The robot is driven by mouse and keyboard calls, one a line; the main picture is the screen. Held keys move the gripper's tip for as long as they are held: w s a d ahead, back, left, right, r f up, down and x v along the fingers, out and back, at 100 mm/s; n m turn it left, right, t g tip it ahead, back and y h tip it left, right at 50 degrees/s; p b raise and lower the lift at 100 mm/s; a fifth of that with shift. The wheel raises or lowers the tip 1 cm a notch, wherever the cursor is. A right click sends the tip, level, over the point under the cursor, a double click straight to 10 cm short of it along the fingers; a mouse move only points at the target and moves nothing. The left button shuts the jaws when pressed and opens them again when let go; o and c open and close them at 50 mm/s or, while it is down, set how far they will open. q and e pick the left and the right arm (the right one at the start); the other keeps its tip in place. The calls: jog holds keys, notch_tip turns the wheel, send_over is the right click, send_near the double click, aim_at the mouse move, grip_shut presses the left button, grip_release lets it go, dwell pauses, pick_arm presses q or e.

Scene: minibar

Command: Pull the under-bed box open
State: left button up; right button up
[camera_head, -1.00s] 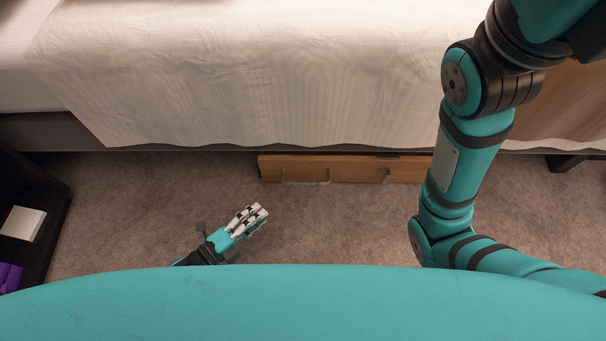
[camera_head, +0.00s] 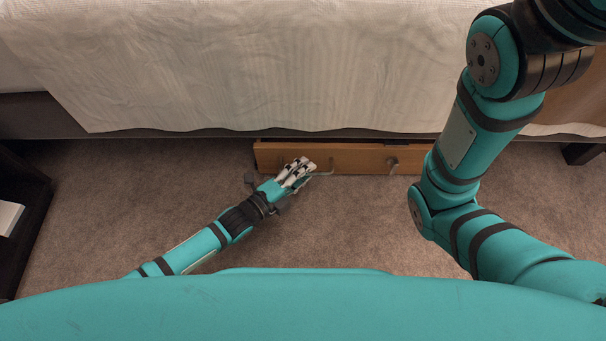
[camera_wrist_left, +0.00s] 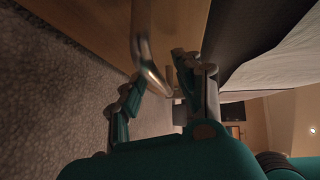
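The under-bed box (camera_head: 352,157) shows as a low wooden front just below the bed's edge in the head view. It has a metal handle toward its left (camera_head: 325,174) and another toward its right (camera_head: 393,163). My left gripper (camera_head: 304,168) is at the left handle and covers part of it. In the left wrist view the box front (camera_wrist_left: 92,28) is at the top, and the handle bar (camera_wrist_left: 143,45) runs between the fingers of my left gripper (camera_wrist_left: 157,78). The fingers are apart, on either side of the bar. My right gripper is out of view.
The bed (camera_head: 250,70) with its pale cover overhangs the box. Dark furniture (camera_head: 22,210) with a white item stands at the left. A dark bed leg (camera_head: 583,153) is at the right. The carpet (camera_head: 330,225) in front of the box is clear.

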pick_arm(q)
grip_shut()
jog(key=shift+f, duration=0.1)
dwell(0.5)
